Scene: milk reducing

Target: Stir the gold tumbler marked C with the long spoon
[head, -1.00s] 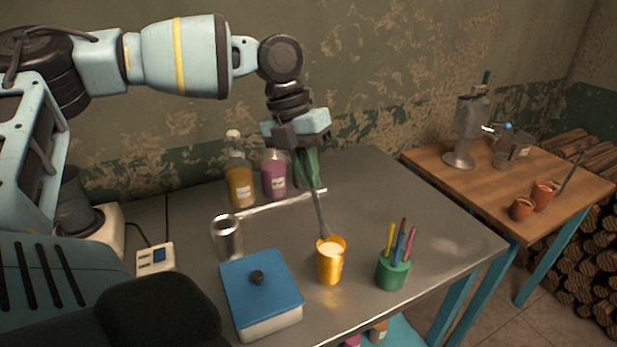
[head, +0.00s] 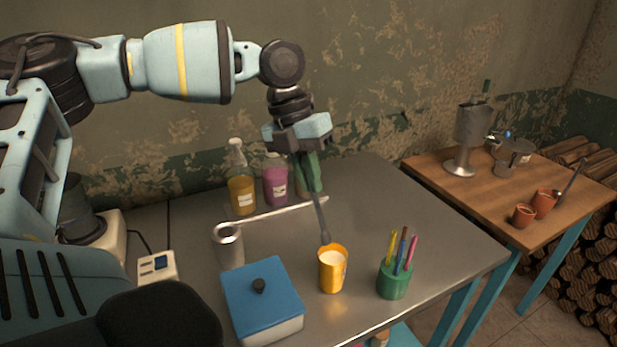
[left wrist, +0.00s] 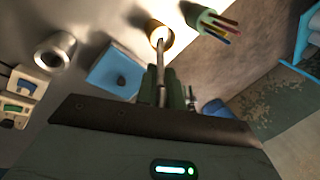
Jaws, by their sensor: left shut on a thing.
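The gold tumbler (head: 332,272) stands upright near the front of the metal table with pale liquid in it; I cannot read a letter on it. My left gripper (head: 311,178), with green fingers, is shut on the long spoon (head: 319,215) and points down above the table. The spoon hangs slightly tilted, its bowl at the tumbler's back rim; I cannot tell whether it touches or is just above. In the left wrist view the spoon (left wrist: 161,68) runs from the gripper (left wrist: 162,88) to the tumbler's mouth (left wrist: 157,30). My right gripper is out of view.
A blue-lidded box (head: 258,300) and a steel cup (head: 229,247) stand left of the tumbler, a green pen holder (head: 394,281) right. Yellow (head: 241,190) and pink (head: 275,185) bottles stand behind, with a pale rod (head: 270,211) before them. The table's right part is clear.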

